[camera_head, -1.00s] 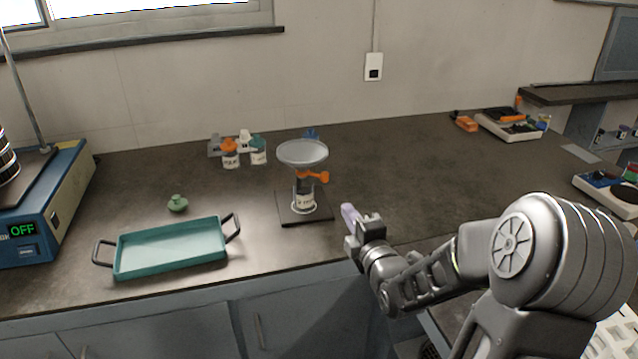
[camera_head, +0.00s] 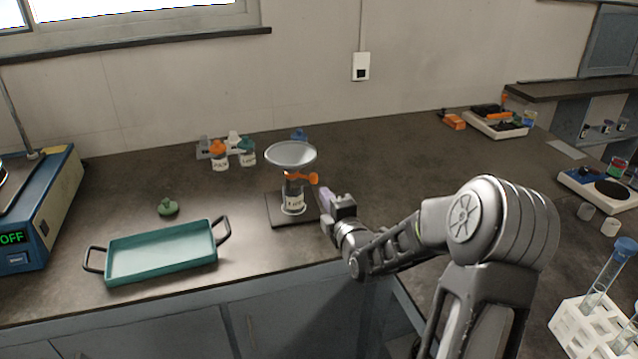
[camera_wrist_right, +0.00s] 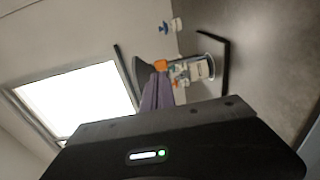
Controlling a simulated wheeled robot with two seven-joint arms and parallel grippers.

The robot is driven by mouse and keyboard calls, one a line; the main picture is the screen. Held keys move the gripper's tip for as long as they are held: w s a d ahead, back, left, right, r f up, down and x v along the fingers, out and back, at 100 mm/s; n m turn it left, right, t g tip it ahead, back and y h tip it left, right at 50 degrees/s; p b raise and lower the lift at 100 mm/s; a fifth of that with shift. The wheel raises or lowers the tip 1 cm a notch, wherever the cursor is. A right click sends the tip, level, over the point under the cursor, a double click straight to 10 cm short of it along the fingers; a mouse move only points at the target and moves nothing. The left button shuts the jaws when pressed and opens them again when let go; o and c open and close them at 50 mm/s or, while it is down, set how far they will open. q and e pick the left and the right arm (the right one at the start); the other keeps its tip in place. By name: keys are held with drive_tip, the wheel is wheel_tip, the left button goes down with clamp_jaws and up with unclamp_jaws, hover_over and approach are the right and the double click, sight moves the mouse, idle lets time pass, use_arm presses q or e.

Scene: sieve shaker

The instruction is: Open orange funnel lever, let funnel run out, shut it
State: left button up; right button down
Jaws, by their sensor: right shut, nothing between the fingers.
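The grey funnel (camera_head: 291,154) stands over a labelled glass jar (camera_head: 293,199) on a dark square base plate (camera_head: 279,212). The orange lever (camera_head: 304,177) sticks out to the right below the funnel's bowl. My right gripper (camera_head: 325,195) is shut and empty, just right of the jar and a little below the lever in the picture. In the right wrist view the purple fingers (camera_wrist_right: 157,92) lie together, in front of part of the funnel, with the orange lever (camera_wrist_right: 161,66) just beyond their tips. I cannot tell whether they touch it. My left gripper is out of view.
A teal tray (camera_head: 160,253) with black handles lies on the bench at left, with a green-knobbed lid (camera_head: 168,207) behind it. Several small bottles (camera_head: 220,156) stand at the back. A blue shaker (camera_head: 42,210) showing OFF is at far left. A tube rack (camera_head: 590,330) stands at lower right.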

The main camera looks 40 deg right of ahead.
sight(316, 180)
drive_tip(key=p+x, duration=0.1)
drive_tip(key=x, duration=0.4)
drive_tip(key=shift+w+d, duration=0.1)
drive_tip(key=shift+w, duration=0.15)
drive_tip(key=shift+d, duration=0.1)
